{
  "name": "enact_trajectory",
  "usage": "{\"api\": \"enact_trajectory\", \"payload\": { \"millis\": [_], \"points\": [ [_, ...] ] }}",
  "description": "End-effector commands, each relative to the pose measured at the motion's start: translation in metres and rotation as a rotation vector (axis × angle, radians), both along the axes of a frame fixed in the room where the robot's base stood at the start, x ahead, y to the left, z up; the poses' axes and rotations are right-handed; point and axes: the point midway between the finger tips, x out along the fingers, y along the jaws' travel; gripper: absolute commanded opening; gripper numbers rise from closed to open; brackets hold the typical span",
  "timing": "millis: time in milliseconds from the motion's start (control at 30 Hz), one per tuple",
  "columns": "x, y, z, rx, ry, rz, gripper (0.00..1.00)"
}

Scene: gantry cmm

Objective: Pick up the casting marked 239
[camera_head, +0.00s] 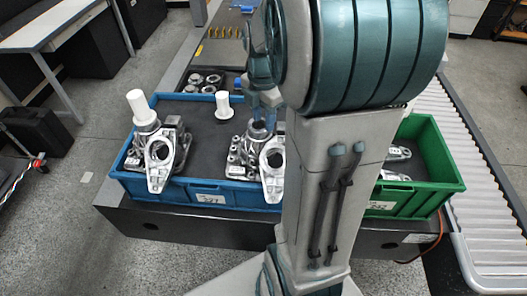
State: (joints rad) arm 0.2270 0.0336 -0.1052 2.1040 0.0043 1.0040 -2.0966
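Two grey metal castings stand in a blue crate (120,172). The left casting (160,158) has a white cylinder on top and a plate with a round hole in front. The right casting (240,160) is similar and partly hidden behind my arm. I cannot read 239 on either one. My gripper (262,122) is above the right casting, close to its top. Its fingertips are too small and too covered by my arm to tell whether they are open or touching the casting.
A green crate (440,187) with light metal parts (396,153) stands to the right, partly behind my arm. A white flanged piece (224,106) is in the blue crate. Several metal rings (197,80) lie behind it. A roller conveyor (480,190) runs along the right.

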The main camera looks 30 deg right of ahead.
Motion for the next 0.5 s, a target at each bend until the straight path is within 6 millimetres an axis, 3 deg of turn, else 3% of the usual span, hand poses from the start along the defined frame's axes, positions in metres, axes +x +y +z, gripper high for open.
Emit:
{"api": "enact_trajectory", "payload": {
  "millis": [233, 500],
  "points": [
    [0.0, -0.005, -0.036, 0.002, 0.004, 0.0, 0.35],
    [0.001, -0.006, -0.042, 0.0, 0.0, 0.0, 0.35]
  ]
}}
